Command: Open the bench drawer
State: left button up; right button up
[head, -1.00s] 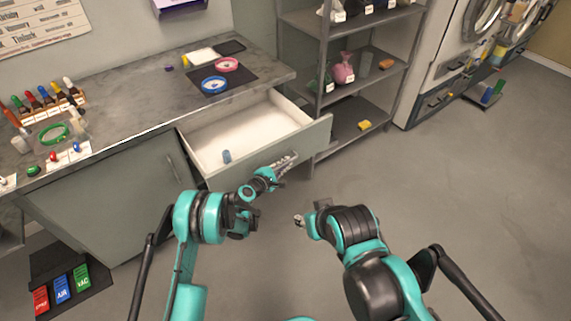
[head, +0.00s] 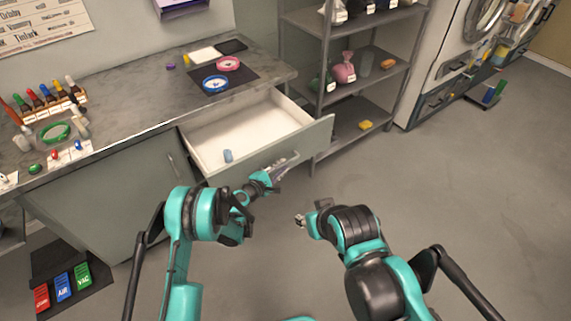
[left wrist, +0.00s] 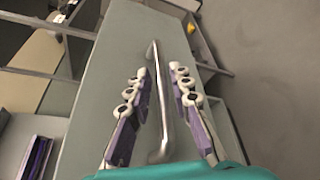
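The bench drawer (head: 240,130) stands pulled well out of the grey bench, its pale inside showing. A small blue cylinder (head: 228,156) lies in it near the front. My left gripper (head: 281,165) is at the drawer's front face. In the left wrist view, the bar handle (left wrist: 158,110) runs between the two fingers of my left gripper (left wrist: 159,72). The fingers are apart, with a gap on each side of the bar. My right gripper (head: 311,213) is in front of the drawer, clear of it; its finger state is too small to tell.
The bench top (head: 130,110) holds a blue ring dish (head: 215,84), a pink one (head: 228,64) and a rack of coloured bottles. A metal shelf unit (head: 345,100) stands close to the drawer's right. The floor (head: 460,190) at right is open.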

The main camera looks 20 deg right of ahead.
pick_arm(q)
jog(key=v, duration=0.4)
dwell(0.5)
